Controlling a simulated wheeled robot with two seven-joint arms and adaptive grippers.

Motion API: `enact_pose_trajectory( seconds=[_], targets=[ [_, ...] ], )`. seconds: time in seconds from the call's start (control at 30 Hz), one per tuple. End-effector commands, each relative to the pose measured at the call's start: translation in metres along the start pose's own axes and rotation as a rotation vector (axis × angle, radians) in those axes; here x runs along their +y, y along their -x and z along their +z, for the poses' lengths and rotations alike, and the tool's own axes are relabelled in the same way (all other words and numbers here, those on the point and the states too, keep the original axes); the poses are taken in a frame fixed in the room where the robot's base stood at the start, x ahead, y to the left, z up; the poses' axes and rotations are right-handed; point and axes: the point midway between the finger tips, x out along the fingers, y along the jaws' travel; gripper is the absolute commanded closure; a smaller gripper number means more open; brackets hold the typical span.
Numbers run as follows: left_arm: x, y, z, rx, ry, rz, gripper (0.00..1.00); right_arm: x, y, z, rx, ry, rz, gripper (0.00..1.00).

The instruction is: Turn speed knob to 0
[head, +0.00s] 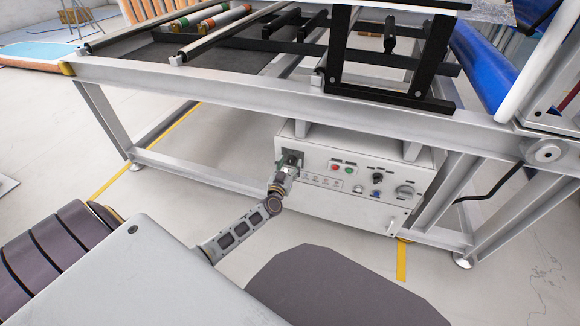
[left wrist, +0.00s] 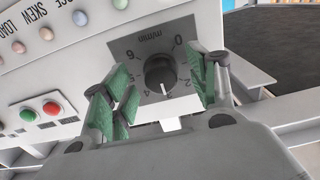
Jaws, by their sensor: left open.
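The speed knob (left wrist: 160,74) is a round black knob on a dark square dial plate marked m/min. Its white pointer line faces the lower part of the scale, between 4 and the lower right digits. The 0 is at the plate's upper right. My left gripper (left wrist: 160,88) is open, with its green-padded fingers on either side of the knob. I cannot tell whether they touch it. In the head view my left gripper (head: 289,160) is at the left end of the control box front (head: 335,190) and hides the knob. My right gripper is not in view.
Red (left wrist: 52,109) and green (left wrist: 28,116) buttons sit left of the dial, with a row of coloured lamps above. The box sits under a grey steel machine frame (head: 200,85), whose beam runs just above the gripper. Other switches (head: 377,178) are farther right.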

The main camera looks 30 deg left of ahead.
Motion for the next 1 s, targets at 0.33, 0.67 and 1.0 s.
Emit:
enact_pose_trajectory(
  seconds=[0.33,0.67,1.0],
  targets=[
    [0.0000,-0.0079,-0.0004,0.000,0.001,0.000,0.41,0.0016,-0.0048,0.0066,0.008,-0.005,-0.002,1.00],
    [-0.0001,-0.0077,-0.0005,0.000,0.001,0.000,0.62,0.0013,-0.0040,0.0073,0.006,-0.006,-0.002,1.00],
    [-0.0001,-0.0076,-0.0004,0.000,0.003,0.000,0.87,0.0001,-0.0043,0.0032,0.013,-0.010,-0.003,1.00]
  ],
)
